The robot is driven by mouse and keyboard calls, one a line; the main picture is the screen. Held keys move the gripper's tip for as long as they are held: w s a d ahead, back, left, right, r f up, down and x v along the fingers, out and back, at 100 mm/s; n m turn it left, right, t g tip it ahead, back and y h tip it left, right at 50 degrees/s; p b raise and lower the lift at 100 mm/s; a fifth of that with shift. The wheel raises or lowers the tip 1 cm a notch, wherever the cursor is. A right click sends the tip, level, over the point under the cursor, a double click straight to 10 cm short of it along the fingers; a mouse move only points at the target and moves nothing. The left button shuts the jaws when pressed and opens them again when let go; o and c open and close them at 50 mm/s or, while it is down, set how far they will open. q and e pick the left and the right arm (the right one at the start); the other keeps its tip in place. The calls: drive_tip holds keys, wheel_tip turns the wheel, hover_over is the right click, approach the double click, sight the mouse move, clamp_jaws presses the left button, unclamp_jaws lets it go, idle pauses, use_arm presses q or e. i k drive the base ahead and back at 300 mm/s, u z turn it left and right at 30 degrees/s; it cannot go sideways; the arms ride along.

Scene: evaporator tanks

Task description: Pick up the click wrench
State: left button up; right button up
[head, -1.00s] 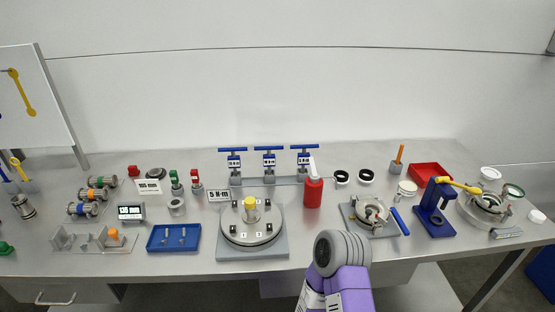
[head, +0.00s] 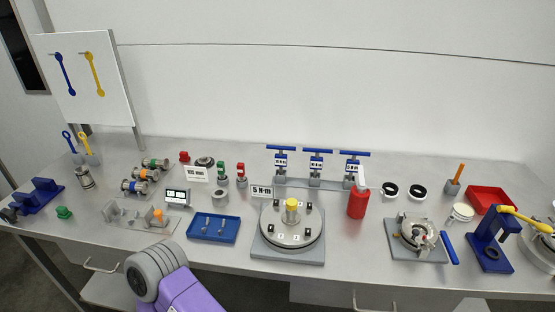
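Three upright tools with blue T-shaped handles and small white labels, (head: 280,160), (head: 316,164) and (head: 352,167), stand in a grey rack (head: 312,183) at the back middle of the bench. The label print is too small to read surely. No tool in view is marked as the click wrench, and I cannot tell which one it is. A sign reading 5 N·m (head: 262,191) stands left of a round grey fixture (head: 268,230) with a yellow-topped centre and several dark blocks. Neither gripper's fingers are in view; only a purple and grey link of my arm shows at the bottom left.
A red bottle (head: 357,203) stands just right of the fixture. A blue tray (head: 214,238) lies to its left. A blue press with a yellow lever (head: 489,245) is at the right. Blue and yellow wrenches (head: 94,74) hang on a white board at the left.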

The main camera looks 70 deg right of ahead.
sight(352, 164)
drive_tip(key=u, duration=0.25)
drive_tip(key=k, duration=1.15)
drive_tip(key=z, duration=1.05)
